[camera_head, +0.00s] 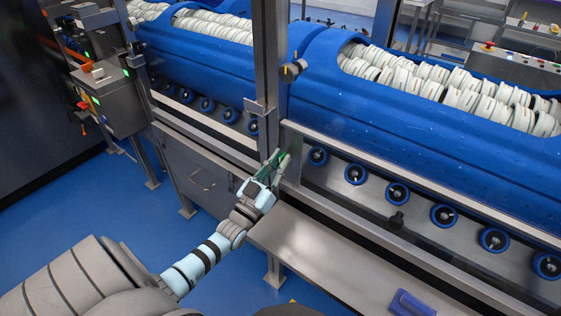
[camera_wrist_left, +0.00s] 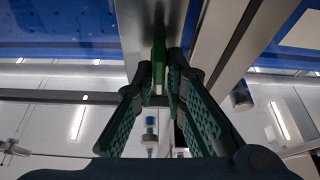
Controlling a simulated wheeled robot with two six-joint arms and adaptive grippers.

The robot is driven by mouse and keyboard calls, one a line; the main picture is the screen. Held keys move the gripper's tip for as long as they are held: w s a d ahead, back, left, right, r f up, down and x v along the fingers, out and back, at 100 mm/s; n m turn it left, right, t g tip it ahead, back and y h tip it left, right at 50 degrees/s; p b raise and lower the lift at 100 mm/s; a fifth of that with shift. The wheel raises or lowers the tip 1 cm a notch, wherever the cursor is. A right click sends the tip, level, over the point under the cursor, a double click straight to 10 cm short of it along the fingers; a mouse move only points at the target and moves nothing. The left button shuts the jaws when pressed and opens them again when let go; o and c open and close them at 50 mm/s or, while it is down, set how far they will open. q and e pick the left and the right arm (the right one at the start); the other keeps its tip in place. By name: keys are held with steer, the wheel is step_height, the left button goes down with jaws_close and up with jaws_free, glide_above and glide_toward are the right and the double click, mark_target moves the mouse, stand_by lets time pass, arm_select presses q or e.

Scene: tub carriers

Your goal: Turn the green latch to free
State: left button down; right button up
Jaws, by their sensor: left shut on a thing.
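The green latch (camera_wrist_left: 159,48) shows in the left wrist view as a narrow upright green bar in front of a grey metal post. My left gripper (camera_wrist_left: 163,75) has its two green fingers closed in on the bar, one on each side, and is shut on it. In the head view my left gripper (camera_head: 276,163) is at the foot of the steel post, just above the metal ledge. There the fingers largely hide the latch, and I cannot tell its exact angle. My right gripper is not in view.
The steel post (camera_head: 271,70) stands between blue tubs (camera_head: 330,85) filled with white rings. Blue rollers (camera_head: 397,193) line the frame below. A flat metal shelf (camera_head: 305,245) lies right of my arm, with a dark blue object (camera_head: 412,303) on it. Control boxes (camera_head: 108,98) stand left.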

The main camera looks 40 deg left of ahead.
arm_select(q)
steer(key=n+g+y+p, duration=0.1)
steer(key=n+y+p, duration=0.1)
steer(key=n, duration=0.4)
steer(key=n+g+y+p, duration=0.2)
steer(key=n+p, duration=0.2)
steer(key=n, duration=0.2)
steer(key=n+g+y+p, duration=0.1)
steer(key=n+y+p, duration=0.1)
steer(key=n, duration=0.3)
steer(key=shift+a+n+g+p, duration=0.2)
steer(key=shift+n+g+p, duration=0.15)
steer(key=shift+p, duration=0.5)
steer(key=shift+f+n+g+p, duration=0.2)
steer(key=shift+n+g+p, duration=0.45)
steer(key=shift+n+p, duration=0.9)
steer(key=shift+n+b, duration=0.3)
steer(key=shift+n, duration=0.1)
steer(key=c, duration=1.9)
jaws_free()
